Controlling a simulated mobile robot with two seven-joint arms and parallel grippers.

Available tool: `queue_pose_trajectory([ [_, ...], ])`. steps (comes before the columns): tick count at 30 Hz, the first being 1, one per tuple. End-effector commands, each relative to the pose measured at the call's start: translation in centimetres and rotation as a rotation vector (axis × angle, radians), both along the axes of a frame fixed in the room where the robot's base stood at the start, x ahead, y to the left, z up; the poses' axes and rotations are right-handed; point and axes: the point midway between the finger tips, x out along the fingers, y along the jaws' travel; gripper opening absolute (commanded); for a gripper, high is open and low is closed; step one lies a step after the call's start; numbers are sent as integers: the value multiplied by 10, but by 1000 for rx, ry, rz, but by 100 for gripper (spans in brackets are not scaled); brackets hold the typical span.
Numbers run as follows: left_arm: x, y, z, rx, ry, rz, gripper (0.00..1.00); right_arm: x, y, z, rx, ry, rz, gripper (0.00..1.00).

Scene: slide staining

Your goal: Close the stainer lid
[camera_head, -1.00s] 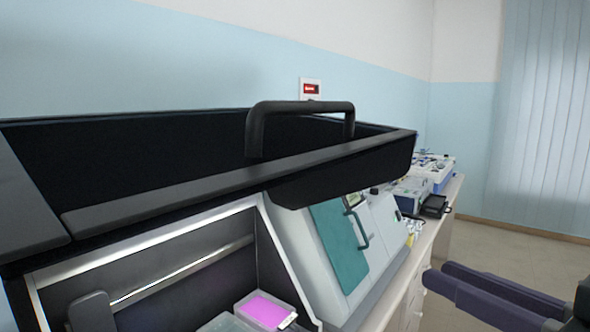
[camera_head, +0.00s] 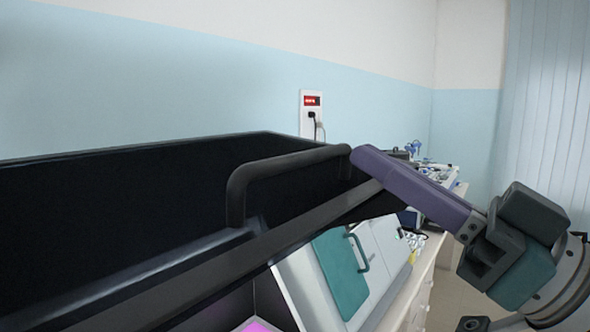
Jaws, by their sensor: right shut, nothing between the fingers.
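The stainer lid (camera_head: 120,215) is a large black cover, raised and tilted, filling the left and middle of the head view. Its black bar handle (camera_head: 285,162) stands up from the front edge. My right gripper (camera_head: 362,158) comes in from the right. Its purple fingers are shut with nothing between them. The fingertips lie at the right end of the handle and overlap it in view; whether they touch cannot be told. A small part of the stainer's interior with a pink tray (camera_head: 258,326) shows below the lid. My left gripper is out of view.
A white machine with a teal door (camera_head: 340,275) and handle stands just beyond the stainer on the bench. More small equipment lies farther along it. A wall socket (camera_head: 312,115) with a plug is behind. The floor right of the bench is open.

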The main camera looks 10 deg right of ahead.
Motion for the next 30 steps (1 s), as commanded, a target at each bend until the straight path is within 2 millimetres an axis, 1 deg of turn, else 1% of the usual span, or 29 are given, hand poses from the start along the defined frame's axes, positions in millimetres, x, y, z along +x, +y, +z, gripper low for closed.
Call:
queue_pose_trajectory([
  [1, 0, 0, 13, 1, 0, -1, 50, 8, 6, 13, 4, -3, 0, 0],
  [2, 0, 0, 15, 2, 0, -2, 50, 12, 10, 13, 2, -3, 1, 0],
  [3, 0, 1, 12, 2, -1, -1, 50, 11, 8, -2, 2, 6, -2, 0],
  [4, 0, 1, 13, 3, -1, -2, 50, 11, 8, -8, 2, 6, -2, 0],
  [7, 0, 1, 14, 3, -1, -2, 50, 12, 9, -20, 0, 4, -2, 0],
  [10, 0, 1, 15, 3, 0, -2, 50, 12, 9, -29, 1, 3, -1, 0],
  [15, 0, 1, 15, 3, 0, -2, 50, 12, 10, -35, 0, 1, 0, 0],
  [25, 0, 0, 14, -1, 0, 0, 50, 12, 10, -36, 1, -1, 0, 0],
  [28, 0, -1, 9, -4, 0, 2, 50, 12, 10, -39, 4, -4, 0, 0],
  [30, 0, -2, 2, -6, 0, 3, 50, 12, 10, -45, 9, -10, 0, 0],
])
